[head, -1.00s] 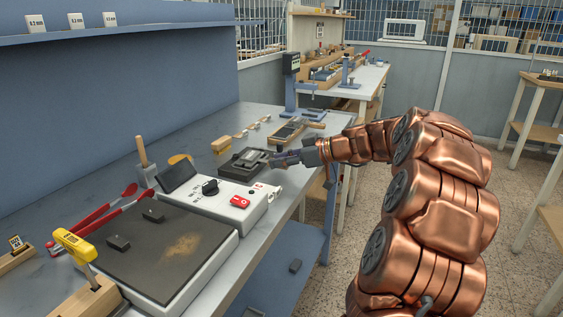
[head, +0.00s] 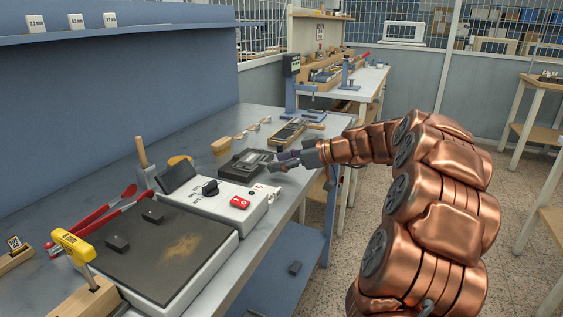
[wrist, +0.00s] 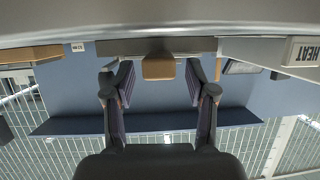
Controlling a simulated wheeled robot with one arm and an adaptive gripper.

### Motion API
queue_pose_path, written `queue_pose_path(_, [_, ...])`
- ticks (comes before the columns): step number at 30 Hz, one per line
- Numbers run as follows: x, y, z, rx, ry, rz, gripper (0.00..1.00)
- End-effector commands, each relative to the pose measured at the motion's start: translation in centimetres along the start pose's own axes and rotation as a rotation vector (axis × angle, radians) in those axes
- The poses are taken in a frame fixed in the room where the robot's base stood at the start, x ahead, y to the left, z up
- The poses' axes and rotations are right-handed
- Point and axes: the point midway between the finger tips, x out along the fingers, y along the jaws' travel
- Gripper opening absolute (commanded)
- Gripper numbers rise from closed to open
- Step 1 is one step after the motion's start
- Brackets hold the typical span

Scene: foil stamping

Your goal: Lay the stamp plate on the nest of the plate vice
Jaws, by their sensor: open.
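The plate vice (head: 233,174) is a low dark block on the bench, just beyond the white control box. A small flat grey piece (head: 250,157), seemingly the stamp plate, lies on top of the vice; it is too small to tell exactly how it is seated. My gripper (head: 278,162) is at the right side of the vice, pointing left towards it. In the wrist view the two fingers (wrist: 160,95) are wide apart with nothing held between them.
The white control box (head: 225,205) with a red switch and the dark hot plate (head: 190,265) stand in front of the vice. A wooden block (head: 221,146) lies behind it; a wooden tray (head: 290,132) and a post stand (head: 291,85) are farther back. Open floor lies right.

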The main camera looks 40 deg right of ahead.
Motion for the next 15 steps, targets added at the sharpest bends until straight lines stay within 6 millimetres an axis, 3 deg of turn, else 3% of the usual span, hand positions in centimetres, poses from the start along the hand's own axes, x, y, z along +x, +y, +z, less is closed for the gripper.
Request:
queue_pose_path(8, [-1.6,0.1,0.0,0.001,0.002,0.002,0.56])
queue_pose_path(15, [-6.1,0.1,0.0,0.0,0.003,0.004,0.56])
